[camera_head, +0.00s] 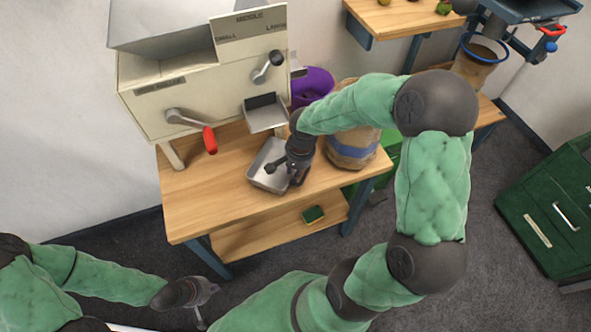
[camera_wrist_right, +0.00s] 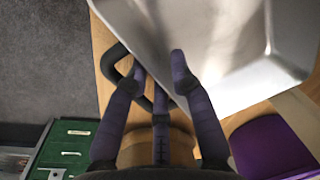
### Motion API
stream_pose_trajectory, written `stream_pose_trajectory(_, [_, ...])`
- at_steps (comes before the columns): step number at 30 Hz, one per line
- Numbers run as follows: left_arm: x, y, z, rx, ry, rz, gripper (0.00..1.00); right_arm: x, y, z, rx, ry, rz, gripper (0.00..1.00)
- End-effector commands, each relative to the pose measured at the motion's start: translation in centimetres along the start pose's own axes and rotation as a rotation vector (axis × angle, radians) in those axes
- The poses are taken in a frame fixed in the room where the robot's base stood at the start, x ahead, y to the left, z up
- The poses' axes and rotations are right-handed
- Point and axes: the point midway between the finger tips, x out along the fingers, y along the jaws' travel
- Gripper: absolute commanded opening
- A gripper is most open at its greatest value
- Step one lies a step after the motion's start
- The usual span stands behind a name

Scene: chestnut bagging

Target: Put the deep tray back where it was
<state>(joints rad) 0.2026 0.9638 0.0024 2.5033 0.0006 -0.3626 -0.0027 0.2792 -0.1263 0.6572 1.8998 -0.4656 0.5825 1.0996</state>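The deep tray (camera_head: 262,171) is a grey metal pan on the wooden table, below the machine's chute. Its inside and wall fill the upper right of the right wrist view (camera_wrist_right: 225,45), with a black loop handle (camera_wrist_right: 113,62) at its side. My right gripper (camera_head: 288,170) is at the tray's right side, partly covering it. In the wrist view its fingers (camera_wrist_right: 158,62) are spread apart around the handle area, one tip overlapping the tray wall. Firm contact cannot be told. My left gripper (camera_head: 203,303) is low at the left, away from the table; its finger opening is unclear.
The cream machine (camera_head: 200,85) with a red-handled crank (camera_head: 209,140) and a small chute (camera_head: 264,112) stands behind the tray.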

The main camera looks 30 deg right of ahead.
Motion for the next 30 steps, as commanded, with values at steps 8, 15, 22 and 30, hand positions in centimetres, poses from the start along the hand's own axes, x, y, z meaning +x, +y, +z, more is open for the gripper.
stream_pose_trajectory(8, [0.0, 0.0, 0.0, 0.000, 0.000, 0.000, 0.00, 0.0, 0.0, 0.0, 0.000, 0.000, 0.000, 0.31])
stream_pose_trajectory(15, [-1.0, 0.4, 0.0, 0.000, 0.000, 0.000, 0.00, -1.8, -0.1, -0.1, 0.000, 0.002, -0.002, 0.31])
stream_pose_trajectory(22, [-3.0, 1.1, 0.1, 0.000, 0.000, 0.000, 0.00, -6.6, -0.2, -0.1, 0.001, 0.003, -0.004, 0.31])
stream_pose_trajectory(30, [-4.7, 1.7, 0.2, 0.000, 0.000, 0.000, 0.00, -11.0, -0.1, 0.0, 0.000, 0.001, -0.002, 0.31])
